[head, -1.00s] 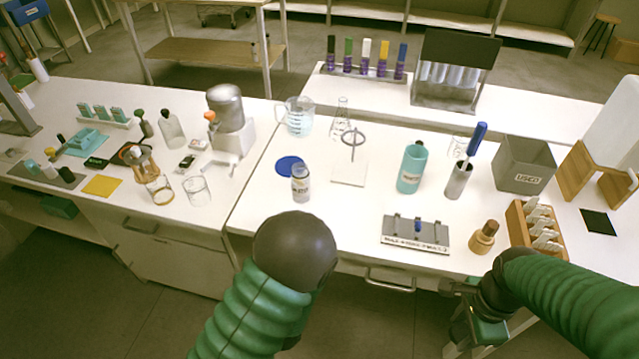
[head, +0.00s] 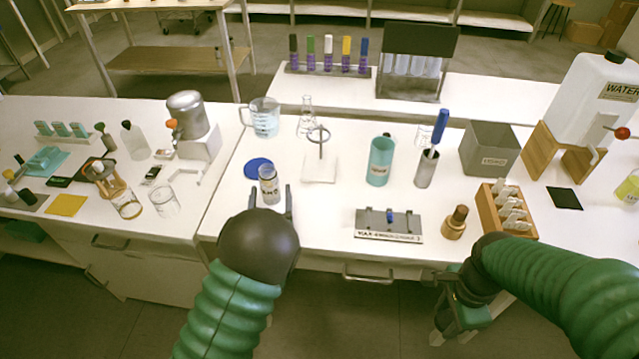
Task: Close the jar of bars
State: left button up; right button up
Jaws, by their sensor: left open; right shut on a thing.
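A small clear jar with a printed label (head: 268,187) stands upright on the bench at centre left, in front of a blue disc (head: 258,168). It looks like the jar of bars, but its label is too small to read and I cannot tell whether its top is covered. My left gripper (head: 270,199) is open, with one finger on each side of the jar's lower part; contact is not clear. My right gripper (head: 440,325) hangs low in front of the bench edge at right. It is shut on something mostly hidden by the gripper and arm.
A ring stand (head: 319,168), teal bottle (head: 380,160) and metal cup with a blue-handled tool (head: 427,168) stand behind and right. A grey labelled rack (head: 389,225), brown bottle (head: 455,223) and wooden rack (head: 505,210) line the front. Bare bench lies right of the jar.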

pick_arm(q)
jog(key=shift+w+d, duration=0.1)
jog(key=shift+w, duration=0.35)
jog(key=shift+s+a, duration=0.1)
jog(key=shift+a, duration=0.3)
jog(key=c, duration=0.5)
jog(key=shift+d, duration=0.25)
jog(key=c, duration=0.7)
jog(key=shift+a, duration=0.1)
jog(key=shift+c, duration=1.3)
